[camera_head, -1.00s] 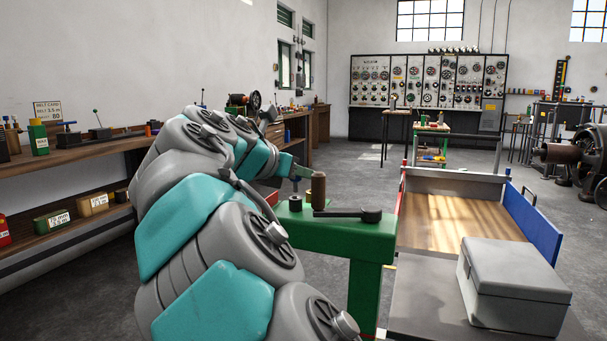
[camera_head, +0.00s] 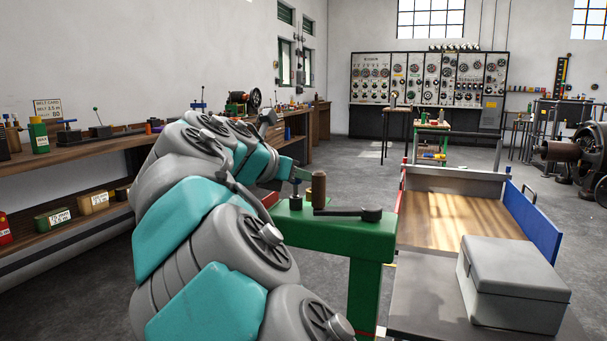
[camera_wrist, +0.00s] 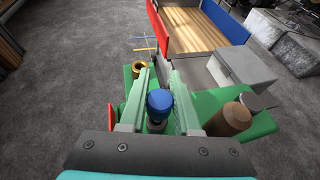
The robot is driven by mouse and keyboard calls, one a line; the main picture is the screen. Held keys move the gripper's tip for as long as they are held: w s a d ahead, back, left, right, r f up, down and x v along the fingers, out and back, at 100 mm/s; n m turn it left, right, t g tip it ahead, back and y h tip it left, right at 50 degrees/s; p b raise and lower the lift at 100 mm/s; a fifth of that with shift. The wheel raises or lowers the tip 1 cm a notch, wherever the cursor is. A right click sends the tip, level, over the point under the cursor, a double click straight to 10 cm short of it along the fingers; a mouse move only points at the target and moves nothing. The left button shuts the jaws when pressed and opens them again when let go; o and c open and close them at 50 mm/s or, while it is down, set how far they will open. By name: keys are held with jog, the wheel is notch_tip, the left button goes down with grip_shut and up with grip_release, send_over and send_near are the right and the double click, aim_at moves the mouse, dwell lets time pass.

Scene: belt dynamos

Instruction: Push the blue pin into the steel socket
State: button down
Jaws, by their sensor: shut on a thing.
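The blue pin (camera_wrist: 159,102) stands between the two pale green fingers of my gripper (camera_wrist: 159,90) in the wrist view, and the gripper is shut on it. In the head view my gripper (camera_head: 300,174) is over the left end of the green stand (camera_head: 335,238). The steel socket (camera_head: 295,204) sits on that end of the stand, under the gripper. A dark, narrow piece shows just above the socket in line with it. I cannot tell whether the pin has entered the socket; my fingers and the pin hide the socket's mouth.
A brown cylinder (camera_head: 319,189) stands close right of the socket, with a dark lever (camera_head: 352,213) beside it. A brass ring (camera_wrist: 139,67) is near the left fingertip. Right of the stand are a grey box (camera_head: 512,285) and a wooden-floored cart bed (camera_head: 465,218).

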aim_at(294, 186)
jog(key=shift+f, duration=1.25)
jog(key=c, duration=0.5)
grip_release()
jog(key=shift+c, duration=0.2)
jog(key=shift+s+a, duration=0.1)
jog(key=v, duration=0.7)
jog(key=shift+s+a+r+b, duration=0.1)
jog(key=shift+s+a+b, duration=0.05)
jog(key=shift+s+b, duration=0.15)
